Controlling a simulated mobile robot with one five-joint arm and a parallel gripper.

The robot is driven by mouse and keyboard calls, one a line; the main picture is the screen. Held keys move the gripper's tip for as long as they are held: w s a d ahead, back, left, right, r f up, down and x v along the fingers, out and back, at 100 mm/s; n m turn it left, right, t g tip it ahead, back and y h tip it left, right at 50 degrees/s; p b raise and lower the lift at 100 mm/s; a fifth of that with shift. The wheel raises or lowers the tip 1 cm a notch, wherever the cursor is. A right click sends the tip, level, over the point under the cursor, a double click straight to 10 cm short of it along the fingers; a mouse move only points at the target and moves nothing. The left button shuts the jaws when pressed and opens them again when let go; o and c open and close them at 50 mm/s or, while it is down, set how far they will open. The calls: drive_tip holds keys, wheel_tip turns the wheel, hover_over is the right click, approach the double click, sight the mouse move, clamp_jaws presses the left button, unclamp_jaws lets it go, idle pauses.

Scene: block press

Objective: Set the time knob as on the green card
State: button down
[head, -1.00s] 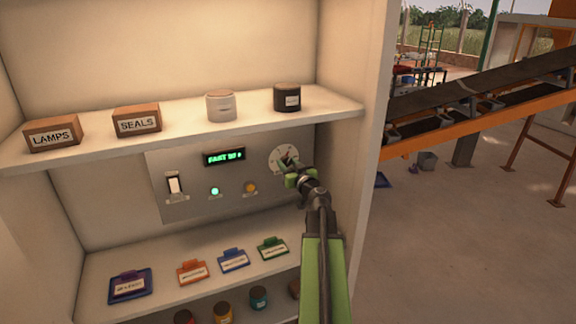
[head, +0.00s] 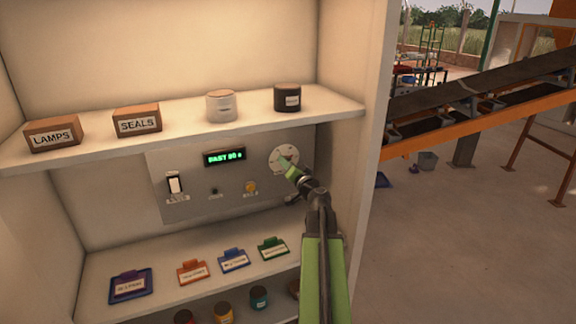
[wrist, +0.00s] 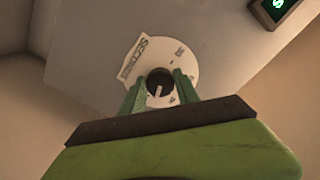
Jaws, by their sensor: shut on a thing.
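The time knob is a dark round knob (wrist: 160,80) with a pale pointer mark, at the centre of a white dial (wrist: 184,58). The dial (head: 281,153) also shows on the panel's right side in the head view, partly behind my gripper (head: 288,166). In the wrist view, my gripper (wrist: 160,90) has a finger on each side of the knob and is shut on it. The green card (head: 272,248) lies on the lower shelf; its writing is too small to read.
The panel (head: 200,207) also has a white switch (head: 175,184), a dark lamp (head: 214,192) and an amber one (head: 250,187). Purple (head: 130,286), orange (head: 192,271) and blue (head: 233,260) cards lie left of the green one. The upper shelf (head: 180,134) overhangs the panel.

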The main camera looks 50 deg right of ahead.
drive_tip(key=shift+m, duration=1.7)
drive_tip(key=c, duration=0.9)
unclamp_jaws()
